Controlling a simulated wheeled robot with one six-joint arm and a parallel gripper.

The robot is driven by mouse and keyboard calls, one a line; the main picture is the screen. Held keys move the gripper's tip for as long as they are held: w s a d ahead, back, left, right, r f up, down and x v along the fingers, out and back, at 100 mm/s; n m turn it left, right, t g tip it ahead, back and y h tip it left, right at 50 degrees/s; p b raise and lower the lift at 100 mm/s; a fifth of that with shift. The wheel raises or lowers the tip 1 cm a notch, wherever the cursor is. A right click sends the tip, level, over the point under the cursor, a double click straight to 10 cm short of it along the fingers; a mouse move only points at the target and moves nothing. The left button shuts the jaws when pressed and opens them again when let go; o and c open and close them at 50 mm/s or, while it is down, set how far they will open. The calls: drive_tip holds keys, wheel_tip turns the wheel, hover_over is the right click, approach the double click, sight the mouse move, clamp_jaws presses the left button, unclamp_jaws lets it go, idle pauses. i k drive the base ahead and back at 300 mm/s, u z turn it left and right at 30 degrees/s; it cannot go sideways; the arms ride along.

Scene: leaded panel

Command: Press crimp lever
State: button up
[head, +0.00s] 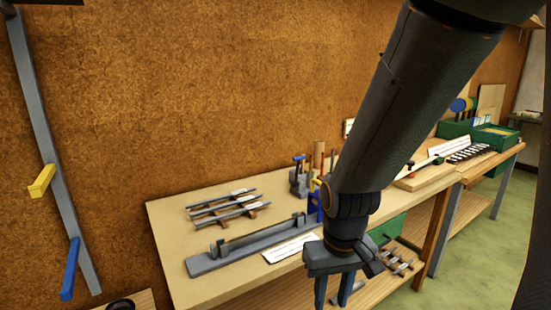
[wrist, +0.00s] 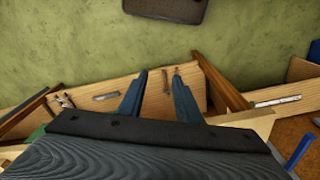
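My gripper (head: 332,297) hangs in front of the bench's front edge, pointing down. Its two fingers stand apart with nothing between them, as the wrist view (wrist: 160,76) also shows. A blue upright part (head: 315,204) stands on the bench at the right end of a long grey fixture (head: 250,245), just left of my arm and partly hidden by it. A grey rail on the wall at the left carries a yellow handle (head: 41,181) and a blue handle (head: 70,269). I cannot tell which of these is the crimp lever. My gripper touches none of them.
The bench (head: 165,235) holds several grey bars (head: 222,204) on wooden supports, a white label strip (head: 290,248) and small upright tools (head: 298,178). A lower shelf (head: 280,298) lies under it. A second bench with green boxes (head: 494,136) stands right. The green floor (head: 450,270) is clear.

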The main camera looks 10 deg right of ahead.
sight(298, 160)
drive_tip(key=u, duration=0.05)
drive_tip(key=k, duration=0.65)
drive_tip(key=z, duration=0.65)
drive_tip(key=i, duration=1.3)
drive_tip(key=u, duration=0.7)
